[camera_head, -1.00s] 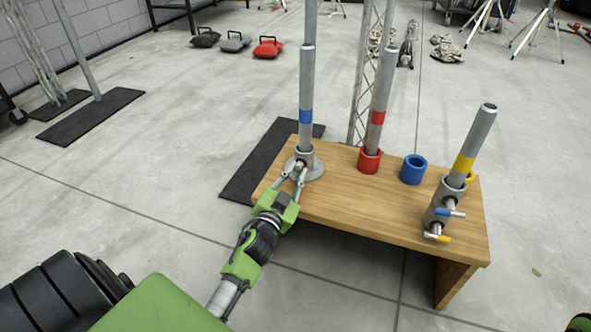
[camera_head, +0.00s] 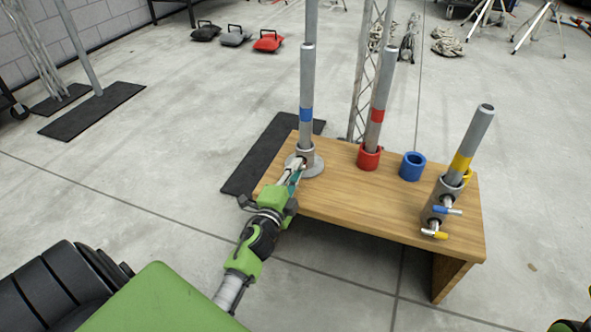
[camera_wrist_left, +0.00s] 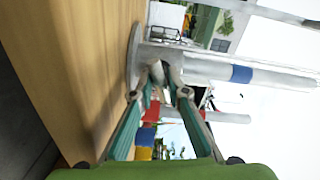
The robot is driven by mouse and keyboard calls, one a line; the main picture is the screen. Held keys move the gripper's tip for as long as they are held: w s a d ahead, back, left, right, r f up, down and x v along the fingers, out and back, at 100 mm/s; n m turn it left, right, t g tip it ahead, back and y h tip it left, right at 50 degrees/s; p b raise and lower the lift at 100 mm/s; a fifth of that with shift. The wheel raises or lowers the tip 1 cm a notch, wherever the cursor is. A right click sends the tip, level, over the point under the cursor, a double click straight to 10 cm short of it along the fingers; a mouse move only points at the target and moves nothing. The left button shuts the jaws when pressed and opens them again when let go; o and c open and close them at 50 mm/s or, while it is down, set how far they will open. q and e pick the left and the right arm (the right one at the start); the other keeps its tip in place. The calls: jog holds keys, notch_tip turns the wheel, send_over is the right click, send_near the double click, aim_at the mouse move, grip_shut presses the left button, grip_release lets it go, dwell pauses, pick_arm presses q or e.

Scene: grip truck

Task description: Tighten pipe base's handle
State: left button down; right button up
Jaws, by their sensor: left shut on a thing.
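The grey pipe base (camera_head: 314,165) is a round metal flange with a short collar (camera_head: 304,155) at the left end of the wooden table. A grey pipe with a blue band (camera_head: 307,90) stands upright in it. In the left wrist view the base (camera_wrist_left: 135,55) and the blue-banded pipe (camera_wrist_left: 210,68) appear sideways. My left gripper (camera_head: 298,167) is at the near side of the collar, shut on the base's handle. The wrist view shows the fingertips (camera_wrist_left: 168,84) closed at the collar's side; they mostly hide the handle. My right gripper is out of view.
The table (camera_head: 350,205) also carries a red base (camera_head: 369,157) with a red-banded pipe, an empty blue ring (camera_head: 413,166) and a tilted yellow-banded pipe (camera_head: 470,145) in a clamp with blue and yellow handles. A black mat (camera_head: 262,160) lies behind.

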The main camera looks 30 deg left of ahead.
pick_arm(q)
jog(key=shift+m, duration=1.2)
jog(key=c, duration=2)
grip_release()
jog(key=shift+o, duration=0.2)
jog(key=v, duration=1.2)
jog(key=shift+f, duration=0.1)
